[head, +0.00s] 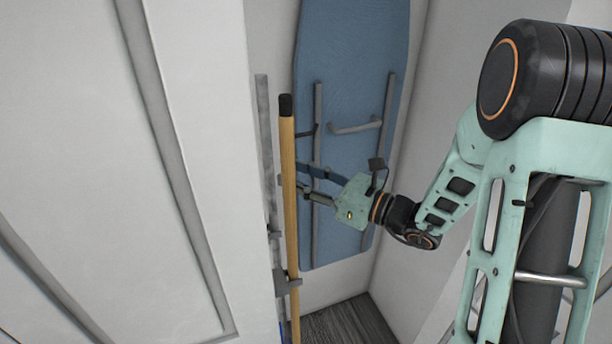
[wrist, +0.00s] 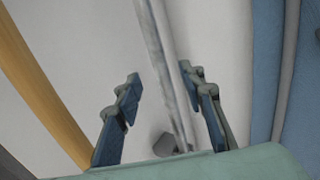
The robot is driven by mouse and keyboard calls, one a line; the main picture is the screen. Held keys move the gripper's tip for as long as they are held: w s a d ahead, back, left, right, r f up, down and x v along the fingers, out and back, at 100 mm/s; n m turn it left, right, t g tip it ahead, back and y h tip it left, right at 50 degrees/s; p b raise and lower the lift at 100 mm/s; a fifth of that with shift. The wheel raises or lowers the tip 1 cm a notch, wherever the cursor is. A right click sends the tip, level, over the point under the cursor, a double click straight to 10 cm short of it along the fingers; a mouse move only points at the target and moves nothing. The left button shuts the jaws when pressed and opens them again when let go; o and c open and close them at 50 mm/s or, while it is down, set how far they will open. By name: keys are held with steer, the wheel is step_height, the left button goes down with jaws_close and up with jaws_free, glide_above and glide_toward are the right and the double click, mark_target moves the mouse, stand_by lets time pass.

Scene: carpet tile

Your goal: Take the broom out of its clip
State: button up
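The broom's wooden handle (head: 290,200) stands upright with a black cap on top; its lower end runs out of the head view. A grey clip (head: 287,283) sits around or against the handle low down, at the metal rail (head: 266,140). My gripper (head: 301,177) points left, with its fingertips at the handle and partly hidden behind it. In the wrist view my gripper (wrist: 160,80) is open and empty. The rail (wrist: 165,60) shows between the fingers there. The handle (wrist: 42,85) lies outside the left finger, not between the fingers.
A blue ironing board (head: 350,50) with grey legs stands against the back wall, close behind my gripper. A white panelled door or wall (head: 85,130) fills the left. A dark block (wrist: 165,145) shows by the rail in the wrist view. Dark floor (head: 350,322) is bare below.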

mark_target(269, 164)
steer(key=x, duration=0.8)
steer(key=shift+p, duration=0.35)
jaws_close()
stand_by(0.4)
